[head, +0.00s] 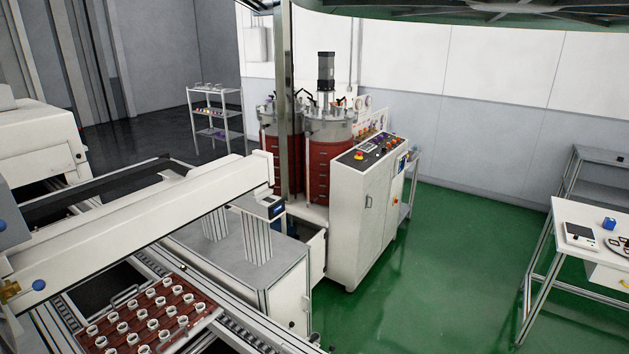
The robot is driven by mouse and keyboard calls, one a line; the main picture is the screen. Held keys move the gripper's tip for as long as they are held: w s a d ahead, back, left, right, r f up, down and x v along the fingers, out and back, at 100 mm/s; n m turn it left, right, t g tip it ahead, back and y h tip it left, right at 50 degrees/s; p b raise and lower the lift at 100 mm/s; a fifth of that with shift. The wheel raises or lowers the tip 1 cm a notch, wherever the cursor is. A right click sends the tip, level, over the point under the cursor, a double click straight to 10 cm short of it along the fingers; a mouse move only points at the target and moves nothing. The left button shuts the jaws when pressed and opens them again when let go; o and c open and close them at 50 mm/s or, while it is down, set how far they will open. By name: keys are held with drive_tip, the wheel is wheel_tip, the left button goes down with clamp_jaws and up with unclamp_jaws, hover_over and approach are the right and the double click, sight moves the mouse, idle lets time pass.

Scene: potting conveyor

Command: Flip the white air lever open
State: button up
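I cannot make out the white air lever in this view. The potting machine stands in the middle, with two red-brown tanks (329,165) behind a white control cabinet (362,220). Small round gauges (366,100) and small coloured fittings show behind the right tank, too small to tell apart. The cabinet's sloping top panel (372,148) carries an emergency stop button (359,155) and several other small controls. My gripper is not in view.
A conveyor with a brown tray (155,308) of white cups lies at lower left, under a long white beam (140,222). The green floor (450,250) right of the cabinet is clear. A white workbench (590,212) stands at far right, and a shelf cart (216,115) behind left.

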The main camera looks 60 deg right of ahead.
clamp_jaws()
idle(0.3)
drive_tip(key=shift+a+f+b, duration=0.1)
drive_tip(key=shift+b, duration=0.55)
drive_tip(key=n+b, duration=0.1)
drive_tip(key=b, duration=0.2)
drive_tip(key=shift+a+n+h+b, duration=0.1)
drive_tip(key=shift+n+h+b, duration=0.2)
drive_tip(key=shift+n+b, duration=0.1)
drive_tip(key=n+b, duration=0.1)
drive_tip(key=b, duration=0.3)
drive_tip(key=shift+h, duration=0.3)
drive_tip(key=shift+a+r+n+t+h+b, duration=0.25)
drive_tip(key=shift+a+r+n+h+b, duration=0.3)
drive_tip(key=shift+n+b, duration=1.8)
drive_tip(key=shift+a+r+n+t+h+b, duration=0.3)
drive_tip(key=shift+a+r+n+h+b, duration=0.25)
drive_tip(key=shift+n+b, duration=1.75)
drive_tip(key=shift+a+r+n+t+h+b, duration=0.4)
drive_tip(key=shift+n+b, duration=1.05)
drive_tip(key=shift+b, duration=1.8)
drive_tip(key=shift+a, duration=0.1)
